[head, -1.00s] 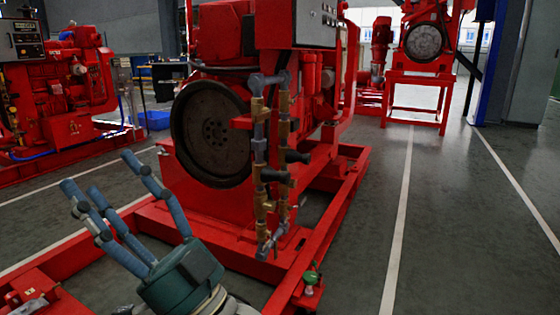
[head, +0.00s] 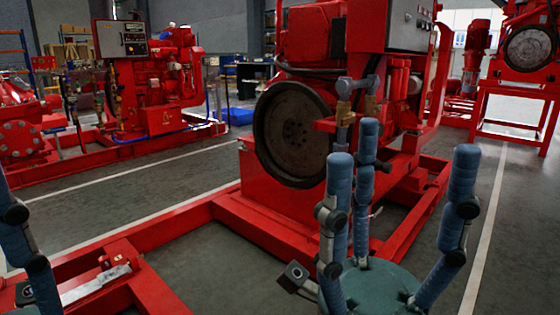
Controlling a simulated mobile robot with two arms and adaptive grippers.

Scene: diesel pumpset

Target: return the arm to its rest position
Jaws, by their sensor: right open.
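My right gripper (head: 395,165) stands at the lower right of the head view with its blue fingers pointing up. The fingers are spread apart with nothing between them, so it is open and empty. Its teal palm shows at the bottom edge. It appears in front of the red diesel pumpset (head: 310,200), overlapping the brass-fitted pipework (head: 346,105) in the picture; I see no clear contact. Part of my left gripper (head: 20,235) shows at the left edge as dark-jointed blue finger parts. The rest of it is cut off, so its opening cannot be told.
The pumpset's large dark flywheel (head: 290,135) faces me. Its red base frame (head: 120,245) runs across the lower left, with a metal lever (head: 95,284) on it. Another red engine (head: 150,85) stands at the back left. Grey floor (head: 520,220) is clear at the right.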

